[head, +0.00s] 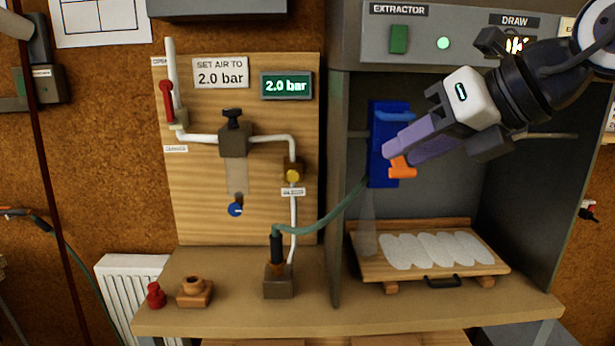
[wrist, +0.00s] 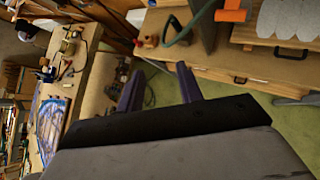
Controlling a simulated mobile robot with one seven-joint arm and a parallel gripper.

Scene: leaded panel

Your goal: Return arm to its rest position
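My gripper (head: 392,150) is in front of the extractor booth, its purple fingers pointing left. In the wrist view my gripper (wrist: 158,84) shows its two fingers apart with only floor visible between them, so it is open and empty. A blue holder (head: 378,175) hangs on the booth's back wall, partly hidden behind my gripper. An orange piece (head: 402,168) shows just under the fingertips in the head view. In the wrist view an orange piece (wrist: 232,10) lies at the top, apart from the fingers.
A wooden tray (head: 375,270) with whitish overlapping patches sits in the booth. A teal hose (head: 335,215) runs from a black-topped fitting (head: 277,250) toward the blue holder. The pressure display (head: 286,86) reads 2.0 bar. A red knob (head: 155,295) stands at the bench's left.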

